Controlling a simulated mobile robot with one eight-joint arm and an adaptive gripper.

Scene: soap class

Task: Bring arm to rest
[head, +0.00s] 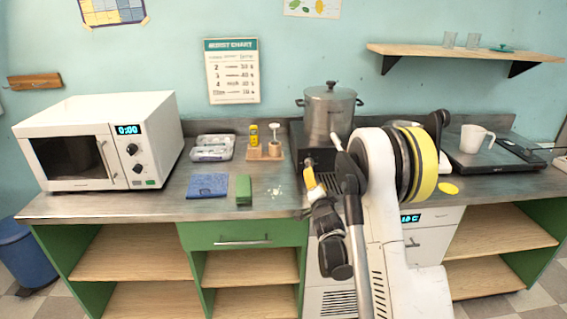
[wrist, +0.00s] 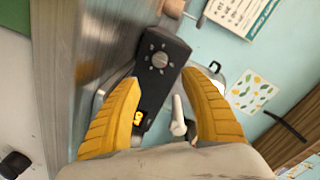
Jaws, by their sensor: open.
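My gripper (head: 312,185) is in front of the counter's edge, left of my large white arm link, with a yellow finger showing in the head view. In the wrist view its two ribbed yellow fingers (wrist: 160,78) are spread apart with nothing held between them. Beyond them is a black panel with a round dial (wrist: 158,60) and a small lit yellow display. I cannot tell how far the fingertips are from it. My arm hides part of the counter and the stove's front in the head view.
A steel pot (head: 330,112) stands behind my gripper. The counter (head: 120,207) also holds a microwave (head: 105,142), blue cloth (head: 208,185), green block (head: 244,190) and, at right, a white mug (head: 475,138). A wall shelf (head: 460,53) is at upper right. Open floor shows at lower left.

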